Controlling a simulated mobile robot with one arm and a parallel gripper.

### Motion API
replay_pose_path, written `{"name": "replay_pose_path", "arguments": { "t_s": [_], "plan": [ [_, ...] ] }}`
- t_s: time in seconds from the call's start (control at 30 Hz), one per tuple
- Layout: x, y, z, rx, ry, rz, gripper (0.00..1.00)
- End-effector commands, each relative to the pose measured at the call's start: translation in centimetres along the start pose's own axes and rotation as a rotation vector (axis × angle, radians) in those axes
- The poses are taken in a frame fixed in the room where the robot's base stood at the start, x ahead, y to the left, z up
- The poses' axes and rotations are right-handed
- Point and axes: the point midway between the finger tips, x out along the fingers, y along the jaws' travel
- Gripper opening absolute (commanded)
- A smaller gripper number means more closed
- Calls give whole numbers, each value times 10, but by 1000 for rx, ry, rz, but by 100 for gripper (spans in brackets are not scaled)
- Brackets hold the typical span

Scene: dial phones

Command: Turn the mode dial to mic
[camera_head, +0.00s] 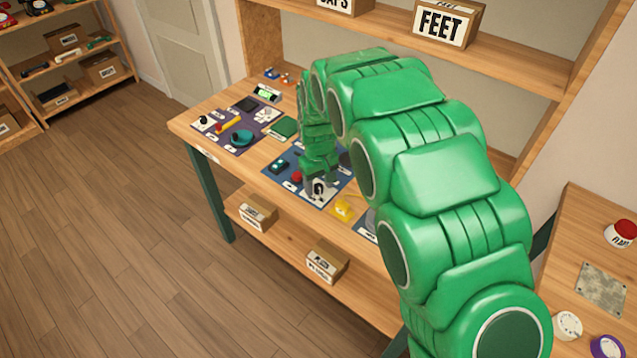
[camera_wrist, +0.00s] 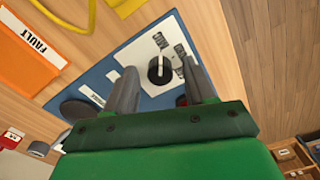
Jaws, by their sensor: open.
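The mode dial (camera_wrist: 160,70) is a round black knob with a white pointer line, set on a white plate on a blue panel (camera_wrist: 97,80). In the wrist view its pointer runs roughly up and down. Small labels (camera_wrist: 180,50) sit beside it, turned and too small to read surely. My gripper (camera_wrist: 159,66) is open, with one grey finger on each side of the dial; contact cannot be told. In the head view my gripper (camera_head: 317,180) is down at the dial (camera_head: 319,189) on the workbench, and partly hides the panel.
In the wrist view an orange FAULT card (camera_wrist: 35,45) and a yellow cable (camera_wrist: 62,18) lie at upper left. A red part (camera_wrist: 181,100) shows behind the right finger. In the head view a yellow item (camera_head: 344,207) lies close to the right, and another panel (camera_head: 237,125) lies left.

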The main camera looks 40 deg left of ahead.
Motion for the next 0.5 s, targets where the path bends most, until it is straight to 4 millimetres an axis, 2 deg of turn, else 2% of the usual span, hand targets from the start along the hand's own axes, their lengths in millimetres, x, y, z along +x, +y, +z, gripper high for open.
{"name": "replay_pose_path", "arguments": {
  "t_s": [0.27,0.5],
  "plan": [
    [-7,0,0,0,0,0,54],
    [-38,1,-2,0,6,2,54]
  ]
}}
